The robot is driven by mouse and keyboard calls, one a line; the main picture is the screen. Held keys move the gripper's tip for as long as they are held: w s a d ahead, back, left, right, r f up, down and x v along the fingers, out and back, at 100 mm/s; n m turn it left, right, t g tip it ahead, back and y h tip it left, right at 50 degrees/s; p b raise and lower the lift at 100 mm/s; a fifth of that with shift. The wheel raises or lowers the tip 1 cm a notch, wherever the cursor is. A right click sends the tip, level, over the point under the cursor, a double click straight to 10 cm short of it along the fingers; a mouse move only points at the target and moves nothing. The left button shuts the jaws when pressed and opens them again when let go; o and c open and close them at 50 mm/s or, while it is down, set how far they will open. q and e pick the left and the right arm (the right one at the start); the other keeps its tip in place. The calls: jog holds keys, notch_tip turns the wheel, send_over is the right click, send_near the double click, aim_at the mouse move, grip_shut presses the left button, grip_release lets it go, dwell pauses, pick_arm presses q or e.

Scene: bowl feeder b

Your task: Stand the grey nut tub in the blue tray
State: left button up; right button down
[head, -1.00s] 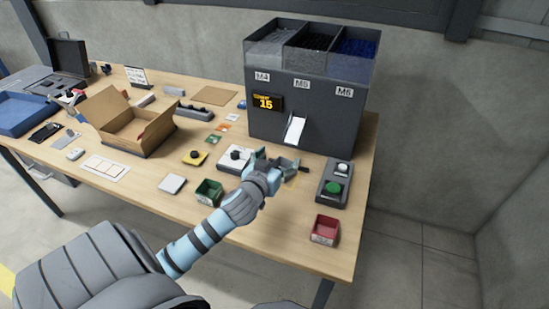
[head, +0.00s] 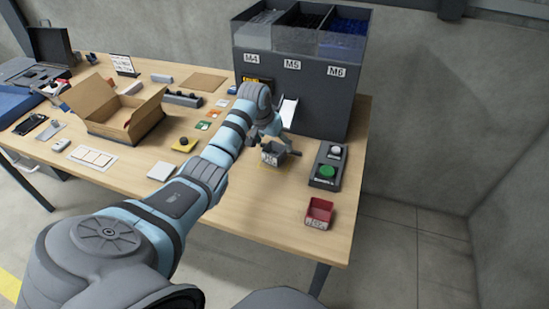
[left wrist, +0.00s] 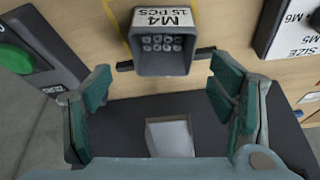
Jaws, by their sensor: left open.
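The grey nut tub (head: 271,155) stands on the table in front of the feeder's chute. In the left wrist view the tub (left wrist: 164,62) shows its "M4 15 PCS" label, with several nuts inside. My left gripper (head: 272,132) is open between the feeder and the tub. In the left wrist view its green-padded fingers (left wrist: 160,88) are spread wide, with the tub beyond the tips and nothing between them. The blue tray (head: 14,106) lies at the far left end of the table, cut by the picture edge. My right gripper is not in view.
The feeder (head: 310,103) stands behind the tub, its white chute (head: 289,112) close to my left gripper. An open cardboard box (head: 115,112) stands between the tub and the tray.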

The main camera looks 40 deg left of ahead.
aim_at(274, 151)
pick_arm(q)
jog(key=f, duration=0.2)
jog(key=f+b, duration=0.1)
jog(key=f, duration=0.1)
jog(key=shift+w+a+f, duration=0.2)
jog(key=shift+f, duration=0.15)
jog(key=shift+w+f+b, duration=0.25)
jog(key=shift+f+b, duration=0.05)
jog(key=shift+f, duration=0.1)
jog(key=shift+r, duration=0.15)
jog(key=c, duration=1.4)
